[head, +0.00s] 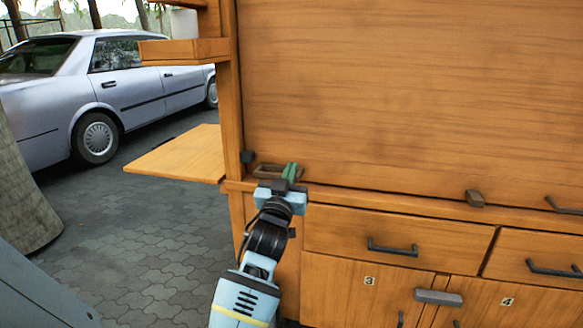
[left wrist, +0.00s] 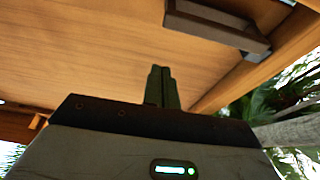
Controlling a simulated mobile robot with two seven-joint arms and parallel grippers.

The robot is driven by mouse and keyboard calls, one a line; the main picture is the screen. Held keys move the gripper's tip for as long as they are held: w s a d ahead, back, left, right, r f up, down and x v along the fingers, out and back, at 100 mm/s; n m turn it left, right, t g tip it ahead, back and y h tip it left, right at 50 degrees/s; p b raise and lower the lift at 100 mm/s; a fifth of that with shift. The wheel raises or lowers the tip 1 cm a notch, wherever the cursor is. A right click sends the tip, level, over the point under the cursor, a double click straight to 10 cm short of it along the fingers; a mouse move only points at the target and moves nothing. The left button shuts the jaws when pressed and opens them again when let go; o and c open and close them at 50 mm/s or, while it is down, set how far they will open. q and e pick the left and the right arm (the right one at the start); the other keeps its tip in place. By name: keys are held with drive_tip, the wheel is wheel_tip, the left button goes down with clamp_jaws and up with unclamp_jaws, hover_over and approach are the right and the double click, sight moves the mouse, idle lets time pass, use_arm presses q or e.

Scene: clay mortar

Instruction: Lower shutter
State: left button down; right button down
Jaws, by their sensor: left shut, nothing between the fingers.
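The shutter (head: 410,90) is a broad wooden panel filling the upper right of the head view. Its lower edge lies close along the cabinet ledge; I cannot tell whether they touch. A dark handle (head: 265,171) is at its lower left corner. My left gripper (head: 290,172) is shut and empty, with its greenish fingertips in front of the handle's right end. In the left wrist view, the closed fingers (left wrist: 161,87) point at the wood panel (left wrist: 80,50). A dark handle (left wrist: 220,30) is up and right of them, apart in the picture. My right gripper is not in view.
Below the ledge are a drawer (head: 400,235) with a dark pull and doors numbered 3 and 4. A wooden side shelf (head: 185,155) juts out left of the cabinet. A silver car (head: 100,90) stands behind on paving.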

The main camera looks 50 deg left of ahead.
use_arm(q)
drive_tip(key=v, duration=0.7)
drive_tip(key=shift+s, duration=0.2)
drive_tip(key=shift+d+f, duration=0.1)
drive_tip(key=shift+f, duration=0.1)
